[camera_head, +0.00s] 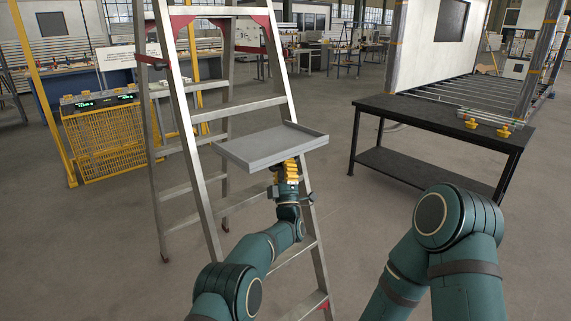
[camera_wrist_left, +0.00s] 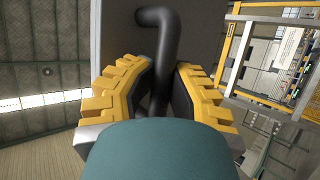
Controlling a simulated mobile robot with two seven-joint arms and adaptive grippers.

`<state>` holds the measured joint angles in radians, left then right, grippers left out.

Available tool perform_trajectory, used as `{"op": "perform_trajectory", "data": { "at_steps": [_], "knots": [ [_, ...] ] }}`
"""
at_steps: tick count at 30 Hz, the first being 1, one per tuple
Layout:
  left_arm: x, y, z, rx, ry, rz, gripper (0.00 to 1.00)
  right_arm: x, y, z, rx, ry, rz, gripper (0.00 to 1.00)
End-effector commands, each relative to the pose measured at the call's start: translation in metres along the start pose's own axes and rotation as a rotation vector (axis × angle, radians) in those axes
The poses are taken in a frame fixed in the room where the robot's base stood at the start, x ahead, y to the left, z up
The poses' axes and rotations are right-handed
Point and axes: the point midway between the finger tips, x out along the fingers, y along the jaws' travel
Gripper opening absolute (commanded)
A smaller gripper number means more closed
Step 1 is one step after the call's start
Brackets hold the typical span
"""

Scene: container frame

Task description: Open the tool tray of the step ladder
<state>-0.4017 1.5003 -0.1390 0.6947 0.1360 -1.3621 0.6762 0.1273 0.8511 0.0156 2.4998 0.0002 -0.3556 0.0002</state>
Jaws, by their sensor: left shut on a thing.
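The step ladder (camera_head: 240,108) stands upright with its legs spread, left of centre in the head view. Its grey tool tray (camera_head: 268,145) lies about level at the ladder's front, with a low raised rim and nothing on it. My left gripper (camera_head: 288,168) is under the tray's right part. In the left wrist view, the yellow-padded fingers of my left gripper (camera_wrist_left: 165,85) are on both sides of a black bent handle (camera_wrist_left: 158,50), shut on it. A dark grey surface (camera_wrist_left: 116,35) is behind the handle. My right arm shows at lower right; its gripper is out of view.
A black table (camera_head: 440,116) with small yellow-handled items (camera_head: 471,124) stands at the right, before a framed white panel (camera_head: 432,45). A yellow mesh cage (camera_head: 105,143) is left of the ladder. The floor between ladder and table is clear.

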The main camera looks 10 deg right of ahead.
Motion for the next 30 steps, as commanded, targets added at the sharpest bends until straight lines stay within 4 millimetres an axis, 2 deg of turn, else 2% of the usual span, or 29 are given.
{"op": "perform_trajectory", "data": {
  "at_steps": [5,6,8,9,17,22,26,30],
  "knots": [
    [0.0,0.0,0.0,0.0,0.001,0.0,0.0,0.0,0.0,0.0,0.0,0.0,0.0,0.6],
    [0.0,0.0,0.0,0.0,0.001,0.0,0.21,0.0,0.0,0.0,0.0,0.0,0.0,0.6],
    [0.0,0.0,0.0,0.0,0.001,0.0,0.42,0.0,0.0,0.0,0.0,0.0,0.0,0.6],
    [0.0,0.0,0.0,0.0,0.001,0.0,0.48,0.0,0.0,0.0,0.0,0.0,0.0,0.6],
    [0.0,0.001,0.0,0.0,0.0,0.001,0.48,0.0,0.0,0.0,0.0,0.0,0.0,0.6],
    [-0.007,0.001,0.001,0.0,0.0,0.0,0.48,0.0,0.0,0.0,0.0,0.0,0.0,0.6],
    [-0.021,0.0,0.001,0.0,-0.002,-0.002,0.48,0.0,0.0,0.0,0.0,0.0,0.0,0.6],
    [-0.045,-0.001,0.001,0.001,-0.003,-0.004,0.48,0.0,0.0,0.0,0.0,0.0,0.0,0.6]
  ]
}}
